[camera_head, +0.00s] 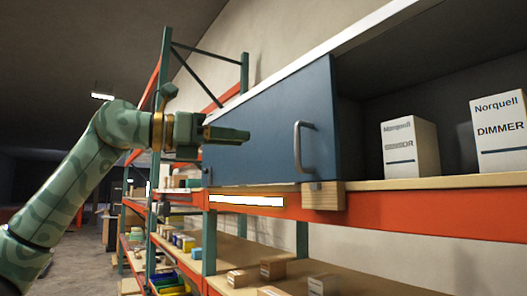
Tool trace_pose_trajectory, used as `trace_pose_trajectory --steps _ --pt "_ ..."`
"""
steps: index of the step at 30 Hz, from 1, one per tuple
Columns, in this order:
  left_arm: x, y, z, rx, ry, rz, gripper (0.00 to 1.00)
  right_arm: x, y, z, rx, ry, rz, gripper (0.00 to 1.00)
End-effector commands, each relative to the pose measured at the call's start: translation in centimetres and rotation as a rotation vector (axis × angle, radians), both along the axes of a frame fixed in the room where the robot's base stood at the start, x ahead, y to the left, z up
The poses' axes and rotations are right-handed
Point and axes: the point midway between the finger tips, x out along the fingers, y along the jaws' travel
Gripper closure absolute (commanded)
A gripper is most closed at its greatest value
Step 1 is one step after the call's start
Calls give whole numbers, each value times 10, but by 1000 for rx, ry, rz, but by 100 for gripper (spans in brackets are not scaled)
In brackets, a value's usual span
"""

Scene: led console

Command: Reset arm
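My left arm (85,165) comes in from the left and is raised in front of the shelving. My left gripper (235,134) points to the right, level with the blue cabinet door. It is seen side-on, so I cannot tell whether the fingers are apart or together. No object shows between them. The gripper overlaps the blue door (265,130) in the picture; whether it touches it I cannot tell. The door's metal handle (300,148) is to the right of the fingertips, apart from them. My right gripper is not in view.
Two white Norquell boxes, one partly legible (411,150) and one marked DIMMER (500,132), stand on the open shelf at right. An orange beam (430,210) runs below. A wooden block (324,195) is under the door's corner. Lower shelves hold small boxes (272,269).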

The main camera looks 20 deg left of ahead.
Motion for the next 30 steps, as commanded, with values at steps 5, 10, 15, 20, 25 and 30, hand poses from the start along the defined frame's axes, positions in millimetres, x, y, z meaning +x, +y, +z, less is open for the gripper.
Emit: trace_pose_trajectory --steps 5,10,15,20,25,30 --pt "-14 14 0 -1 -1 0 70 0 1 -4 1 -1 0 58" --pt "-16 16 1 0 -1 -1 70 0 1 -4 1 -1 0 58" --pt "-16 16 1 -1 -1 0 70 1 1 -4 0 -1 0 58" --pt "-16 16 1 -1 -1 0 70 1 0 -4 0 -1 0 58" --pt "-15 17 8 -34 -20 7 70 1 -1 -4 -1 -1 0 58" --pt "-24 32 62 -318 -111 -72 70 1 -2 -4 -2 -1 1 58"
